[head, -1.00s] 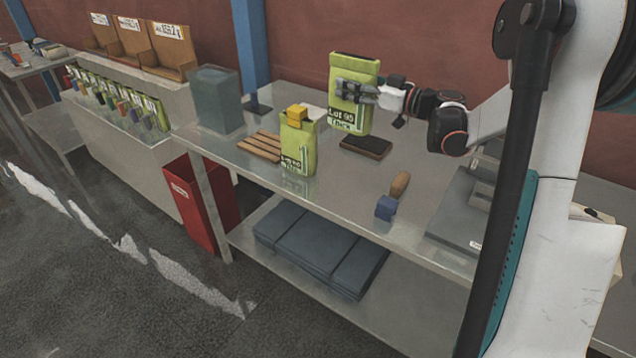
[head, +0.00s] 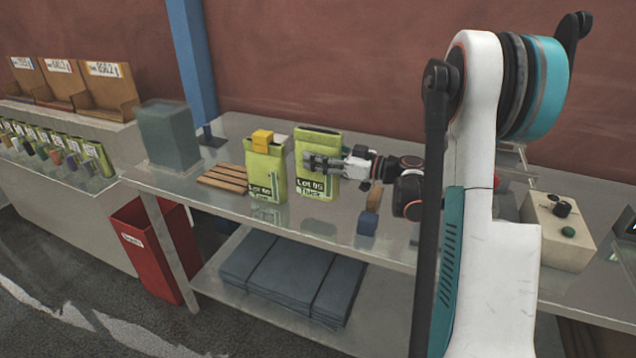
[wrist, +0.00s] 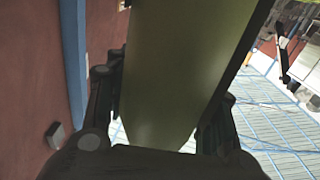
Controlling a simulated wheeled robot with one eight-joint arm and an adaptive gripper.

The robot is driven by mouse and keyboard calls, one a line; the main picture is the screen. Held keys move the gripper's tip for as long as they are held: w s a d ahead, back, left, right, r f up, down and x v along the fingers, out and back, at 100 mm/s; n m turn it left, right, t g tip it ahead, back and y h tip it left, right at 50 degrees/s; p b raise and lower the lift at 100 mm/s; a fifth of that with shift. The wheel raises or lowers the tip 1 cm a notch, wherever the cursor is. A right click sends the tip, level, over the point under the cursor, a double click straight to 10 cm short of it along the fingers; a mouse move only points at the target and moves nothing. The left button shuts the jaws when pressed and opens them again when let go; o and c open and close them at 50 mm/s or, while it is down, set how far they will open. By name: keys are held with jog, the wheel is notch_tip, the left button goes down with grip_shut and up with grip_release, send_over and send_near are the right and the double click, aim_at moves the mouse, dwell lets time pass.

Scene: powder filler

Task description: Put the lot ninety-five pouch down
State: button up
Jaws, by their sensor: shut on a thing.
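My gripper (head: 322,163) is shut on a lime green pouch (head: 317,183) with a white label that reads as lot 95. The pouch is upright, and a pale reflection shows on the tabletop below its lower edge, apart from it. It seems to hang a little above the steel table (head: 285,222). A second green pouch (head: 264,175) with a yellow clip (head: 262,138) on top stands just left of the held one.
A wooden slatted rack (head: 222,178) and a grey translucent bin (head: 168,135) are at the left. A control box (head: 556,230) stands further right. The table's front strip is clear.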

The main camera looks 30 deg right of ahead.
aim_at(319, 174)
jog(key=shift+f+b, duration=0.95)
jog(key=shift+f, duration=2.3)
jog(key=o, duration=1.3)
jog(key=shift+r, duration=0.2)
jog(key=p+v, duration=0.2)
jog(key=v, duration=1)
jog(key=shift+p, duration=0.35)
